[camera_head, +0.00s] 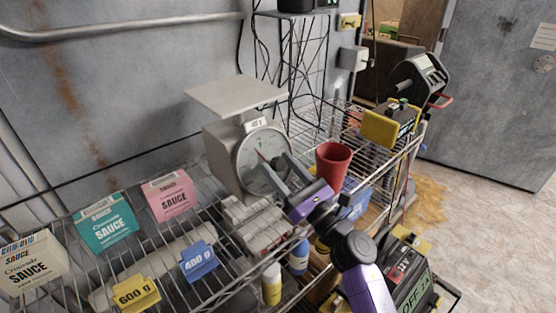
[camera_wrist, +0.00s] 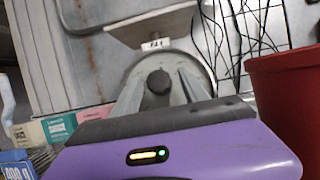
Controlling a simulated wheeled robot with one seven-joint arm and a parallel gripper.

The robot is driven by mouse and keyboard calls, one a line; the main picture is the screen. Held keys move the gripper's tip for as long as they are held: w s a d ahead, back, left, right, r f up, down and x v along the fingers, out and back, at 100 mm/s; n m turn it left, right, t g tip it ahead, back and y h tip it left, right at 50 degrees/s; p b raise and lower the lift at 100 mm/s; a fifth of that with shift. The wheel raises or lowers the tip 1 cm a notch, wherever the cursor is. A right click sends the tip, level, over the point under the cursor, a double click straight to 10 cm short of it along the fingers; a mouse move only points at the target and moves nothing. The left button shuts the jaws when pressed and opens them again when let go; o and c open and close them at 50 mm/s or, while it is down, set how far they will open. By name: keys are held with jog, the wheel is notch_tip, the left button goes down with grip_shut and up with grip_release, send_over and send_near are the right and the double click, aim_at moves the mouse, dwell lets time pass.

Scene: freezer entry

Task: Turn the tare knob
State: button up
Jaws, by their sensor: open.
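A grey weighing scale (camera_head: 221,160) with a flat top plate (camera_head: 235,93) and a round dial (camera_head: 249,150) stands on the wire shelf. In the wrist view a dark round knob (camera_wrist: 158,82) sits at the middle of the dial face (camera_wrist: 150,62). My gripper (camera_head: 277,161) is in front of the dial, open. In the wrist view its two fingers (camera_wrist: 160,76) lie either side of the knob, with gaps visible on both sides; I cannot tell how far in depth they reach. In the head view my fingers cover part of the dial and I cannot make out the knob.
A red cup (camera_head: 332,163) stands close right of my gripper. Sauce boxes, pink (camera_head: 169,194) and teal (camera_head: 105,222), stand on the left. Blue (camera_head: 199,261) and yellow (camera_head: 136,292) weight tags are at the shelf front. Cables (camera_head: 268,55) hang behind the scale.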

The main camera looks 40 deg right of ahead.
jog(key=shift+w+r, duration=0.2)
jog(key=shift+w, duration=0.35)
grip_shut()
